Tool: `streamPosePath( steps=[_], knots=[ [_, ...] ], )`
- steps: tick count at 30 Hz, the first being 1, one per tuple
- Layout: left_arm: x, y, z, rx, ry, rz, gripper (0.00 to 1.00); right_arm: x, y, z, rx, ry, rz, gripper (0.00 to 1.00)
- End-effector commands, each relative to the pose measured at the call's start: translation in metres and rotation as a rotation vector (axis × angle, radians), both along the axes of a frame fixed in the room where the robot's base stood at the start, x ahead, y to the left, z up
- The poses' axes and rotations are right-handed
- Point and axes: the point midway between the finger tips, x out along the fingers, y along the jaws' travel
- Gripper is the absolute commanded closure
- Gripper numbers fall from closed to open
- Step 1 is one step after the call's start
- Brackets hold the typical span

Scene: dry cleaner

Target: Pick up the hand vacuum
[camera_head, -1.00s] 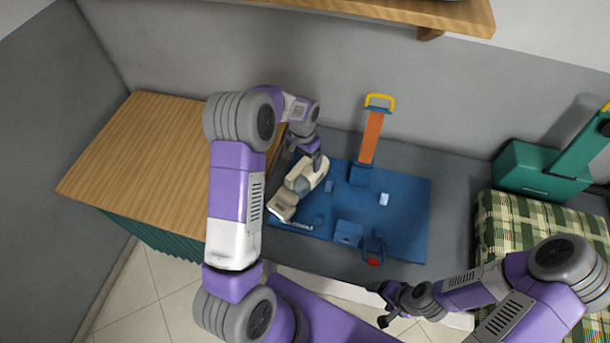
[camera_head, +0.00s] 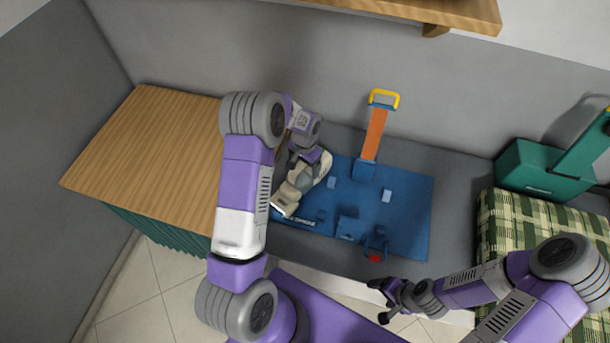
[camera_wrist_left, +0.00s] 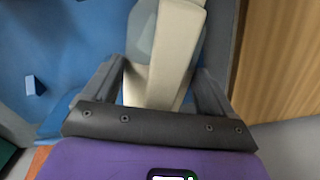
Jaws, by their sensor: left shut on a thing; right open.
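The hand vacuum (camera_head: 288,197) is cream with a grey section. It is at the left end of the blue mat (camera_head: 405,223), next to the wooden-topped cabinet. My left gripper (camera_head: 301,170) is over its upper part, which it partly hides in the head view. In the left wrist view, the vacuum's cream body (camera_wrist_left: 165,62) lies between the two fingers of my left gripper (camera_wrist_left: 160,90), which is shut on it. Whether the vacuum touches the mat cannot be told. My right gripper (camera_head: 380,301) is open and empty in front of the grey bench.
An orange upright tool with a yellow handle (camera_head: 374,130) stands at the mat's back. Small blue blocks and a blue-red item (camera_head: 376,246) are on the mat. A wooden-topped cabinet (camera_head: 150,155) is left; a green case (camera_head: 535,170) and plaid cloth (camera_head: 500,225) are right.

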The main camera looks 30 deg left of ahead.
Motion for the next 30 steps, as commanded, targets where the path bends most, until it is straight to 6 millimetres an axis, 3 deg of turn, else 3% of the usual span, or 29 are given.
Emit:
streamPosePath(
  steps=[1,9,11,20,30],
  knots=[
    [0.000,0.000,0.000,0.000,0.000,0.000,0.52,0.000,0.000,0.000,0.000,0.000,0.000,0.24],
    [0.000,0.000,0.000,0.000,-0.001,-0.001,0.93,0.000,0.000,0.000,0.000,0.000,0.000,0.24],
    [0.001,0.000,0.001,0.000,-0.004,-0.001,1.00,0.000,0.000,0.000,0.000,0.000,0.000,0.24],
    [0.002,0.000,0.008,0.000,-0.005,-0.001,1.00,0.000,0.000,0.000,0.000,0.000,0.000,0.24],
    [0.002,0.000,0.067,0.001,-0.008,-0.001,1.00,0.000,0.000,0.001,0.000,0.000,0.000,0.24]
  ],
)
